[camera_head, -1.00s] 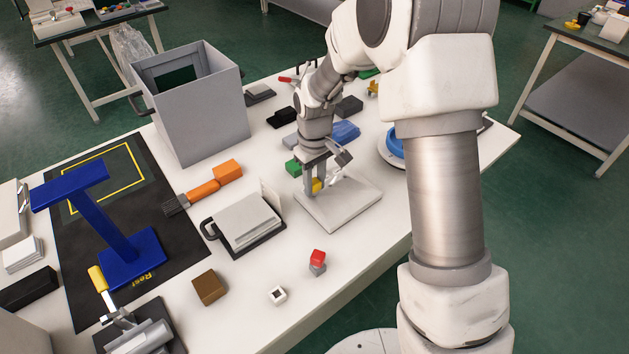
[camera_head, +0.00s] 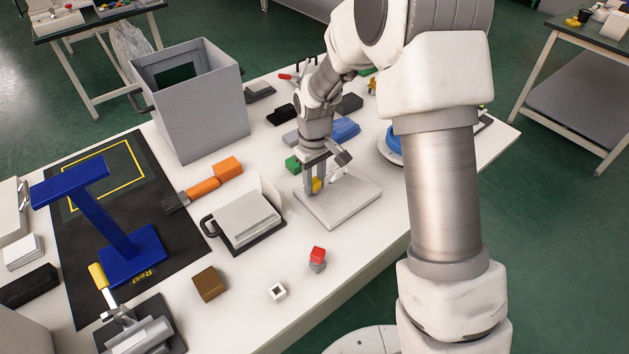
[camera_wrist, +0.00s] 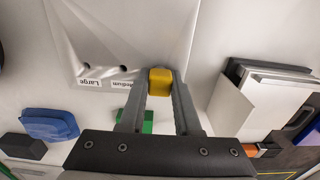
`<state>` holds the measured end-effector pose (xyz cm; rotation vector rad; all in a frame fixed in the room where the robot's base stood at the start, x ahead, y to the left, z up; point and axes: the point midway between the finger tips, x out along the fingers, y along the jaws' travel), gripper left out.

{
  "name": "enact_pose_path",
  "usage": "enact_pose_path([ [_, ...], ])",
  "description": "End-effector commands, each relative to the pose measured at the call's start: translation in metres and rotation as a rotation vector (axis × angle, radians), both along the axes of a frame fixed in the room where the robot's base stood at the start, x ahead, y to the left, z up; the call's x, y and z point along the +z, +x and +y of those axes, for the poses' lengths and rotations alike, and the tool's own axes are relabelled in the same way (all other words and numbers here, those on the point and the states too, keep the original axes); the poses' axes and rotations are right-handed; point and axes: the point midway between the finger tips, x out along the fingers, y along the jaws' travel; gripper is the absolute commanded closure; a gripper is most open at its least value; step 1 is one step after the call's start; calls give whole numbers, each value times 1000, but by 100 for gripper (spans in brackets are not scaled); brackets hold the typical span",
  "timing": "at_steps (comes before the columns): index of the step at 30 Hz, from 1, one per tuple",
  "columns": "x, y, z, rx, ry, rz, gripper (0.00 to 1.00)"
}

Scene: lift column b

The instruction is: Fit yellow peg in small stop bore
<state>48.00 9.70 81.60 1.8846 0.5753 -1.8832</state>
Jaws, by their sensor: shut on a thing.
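My gripper (camera_wrist: 159,92) is shut on the yellow peg (camera_wrist: 160,82), which shows between the two fingertips in the wrist view. In the head view the yellow peg (camera_head: 316,185) is at the left part of the pale bore plate (camera_head: 350,205), under my gripper (camera_head: 315,179). In the wrist view the plate (camera_wrist: 115,35) has two dark bores, by labels reading Large (camera_wrist: 88,83) and Medium (camera_wrist: 123,84). The small bore is not visible; the peg and fingers cover the area beside the Medium label. I cannot tell whether the peg's lower end is inside a bore.
A green block (camera_head: 293,165) stands close to the plate's left corner. A grey flip-lid box (camera_head: 245,220) lies left of the plate, and blue pieces (camera_head: 344,130) lie behind it. A red-topped block (camera_head: 317,257) stands in front. The table between has free room.

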Motion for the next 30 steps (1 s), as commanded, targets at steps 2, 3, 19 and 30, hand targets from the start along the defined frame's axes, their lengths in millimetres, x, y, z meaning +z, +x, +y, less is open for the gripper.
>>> enact_pose_path([
  [2, -2, 0, 0, 0, -1, 1, 100],
  [3, -3, 0, 0, 0, -1, 1, 65],
  [19, 2, 0, 0, 0, 0, 0, 34],
  [30, 76, 1, 0, 0, 1, -5, 34],
])
